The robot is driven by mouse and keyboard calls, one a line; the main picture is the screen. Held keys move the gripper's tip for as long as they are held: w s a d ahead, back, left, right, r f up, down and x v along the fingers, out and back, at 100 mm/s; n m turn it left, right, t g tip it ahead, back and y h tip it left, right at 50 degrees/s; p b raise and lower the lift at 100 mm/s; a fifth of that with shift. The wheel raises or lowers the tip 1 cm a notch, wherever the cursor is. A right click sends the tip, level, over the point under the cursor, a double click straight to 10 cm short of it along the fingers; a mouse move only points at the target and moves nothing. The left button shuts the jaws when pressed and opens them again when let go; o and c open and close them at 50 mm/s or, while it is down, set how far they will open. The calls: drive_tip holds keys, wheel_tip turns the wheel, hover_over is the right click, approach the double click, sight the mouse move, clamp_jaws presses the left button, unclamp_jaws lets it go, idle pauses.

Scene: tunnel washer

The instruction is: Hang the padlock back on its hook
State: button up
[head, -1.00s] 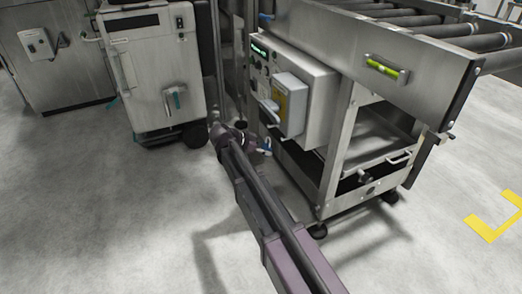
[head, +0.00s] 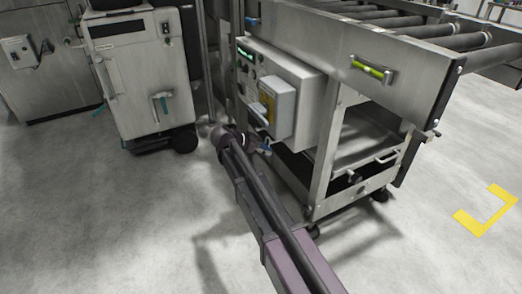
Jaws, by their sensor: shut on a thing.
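I cannot make out the padlock's hook in this view. I cannot tell whether the gripper touches the box.
The control box (head: 312,98) is mounted on the steel roller conveyor frame (head: 325,165), with a smaller grey box (head: 283,110) on its face. A white wheeled cabinet (head: 135,75) stands at the left. The floor (head: 90,220) is clear at the left and front.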

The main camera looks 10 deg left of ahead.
drive_tip(key=shift+w+d+f, duration=0.1)
drive_tip(key=shift+w+d, duration=0.6)
drive_tip(key=shift+d, duration=0.35)
drive_tip(key=shift+w+d+f+b, duration=0.3)
drive_tip(key=shift+d+f+b, duration=0.1)
drive_tip(key=shift+f+b, duration=0.25)
drive_tip(key=o, duration=1.2)
drive_tip(key=shift+o, duration=0.2)
drive_tip(key=shift+s, duration=0.1)
